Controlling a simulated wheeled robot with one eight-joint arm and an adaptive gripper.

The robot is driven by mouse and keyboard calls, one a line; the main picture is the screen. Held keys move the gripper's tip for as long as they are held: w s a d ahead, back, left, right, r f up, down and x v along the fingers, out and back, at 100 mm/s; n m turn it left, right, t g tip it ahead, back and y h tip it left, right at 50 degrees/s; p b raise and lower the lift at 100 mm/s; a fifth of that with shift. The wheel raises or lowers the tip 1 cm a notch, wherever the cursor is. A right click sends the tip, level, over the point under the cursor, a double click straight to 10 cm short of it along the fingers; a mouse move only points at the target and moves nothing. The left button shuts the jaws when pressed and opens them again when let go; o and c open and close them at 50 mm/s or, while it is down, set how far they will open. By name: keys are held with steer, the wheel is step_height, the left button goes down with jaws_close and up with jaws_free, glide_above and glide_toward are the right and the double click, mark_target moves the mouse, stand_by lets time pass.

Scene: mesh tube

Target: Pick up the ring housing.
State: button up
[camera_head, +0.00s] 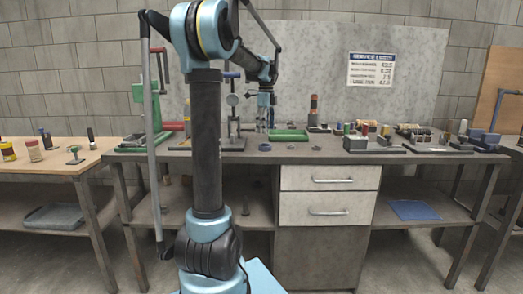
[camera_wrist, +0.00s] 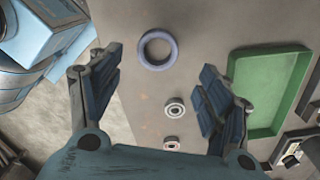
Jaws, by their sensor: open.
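A blue-grey ring (camera_wrist: 144,49), which looks like the ring housing, lies flat on the grey bench top with its hole facing up. In the head view a small dark ring (camera_head: 264,150) near the bench's front edge appears to be the same part. In the wrist view my gripper (camera_wrist: 161,68) is open and empty, its two dark fingers spread wide. The ring shows beyond the fingertips, roughly centred between them, and is not touched. In the head view my gripper (camera_head: 265,122) hangs above the bench, partly lost among things behind it.
Two small bearing-like rings, one (camera_wrist: 174,102) and another (camera_wrist: 171,138), lie on the bench between the fingers in the wrist view. A green tray (camera_wrist: 238,62) is close to the right finger. In the head view, fixtures (camera_head: 375,148) stand on the bench's right side.

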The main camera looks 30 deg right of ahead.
steer(key=shift+a+f, duration=0.15)
steer(key=shift+f, duration=3.5)
steer(key=c, duration=1.4)
steer(key=shift+o, duration=0.2)
steer(key=shift+r, duration=0.1)
step_height(320, 180, up, 10)
steer(key=shift+w+a, duration=0.1)
